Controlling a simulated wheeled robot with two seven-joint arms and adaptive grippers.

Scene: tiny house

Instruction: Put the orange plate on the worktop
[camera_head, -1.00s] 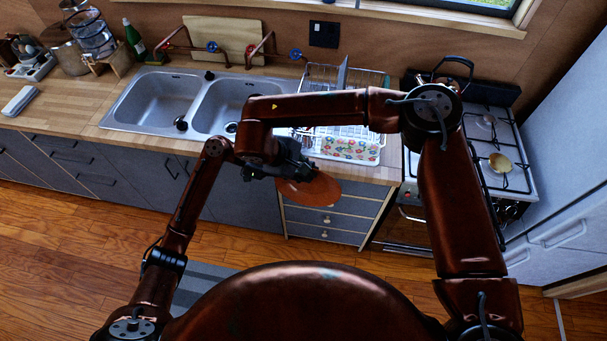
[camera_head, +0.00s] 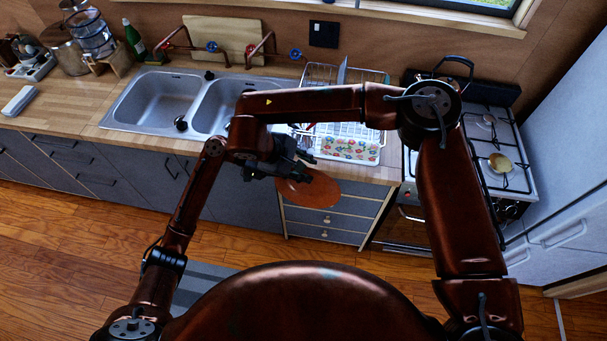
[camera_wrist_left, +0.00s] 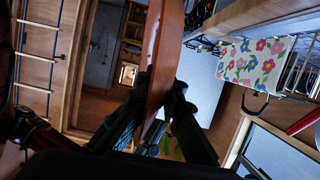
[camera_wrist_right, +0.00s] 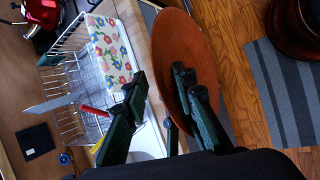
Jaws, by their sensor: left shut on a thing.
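The orange plate (camera_head: 318,190) is in the air in front of the drawers, a little out from the worktop (camera_head: 75,105). My left gripper (camera_wrist_left: 160,90) is shut on the plate's rim; the plate shows edge-on between its fingers in the left wrist view (camera_wrist_left: 165,45). My right gripper (camera_wrist_right: 160,85) is open beside the plate. In the right wrist view one finger overlaps the plate's face (camera_wrist_right: 188,50) and the other is apart from it, towards the dish rack.
A dish rack (camera_head: 378,78) and a floral tray (camera_head: 350,150) occupy the worktop behind the plate. The double sink (camera_head: 160,97) is left of them, the stove (camera_head: 505,150) right. Bare wood lies left of the sink; bottles and pots stand at the far left.

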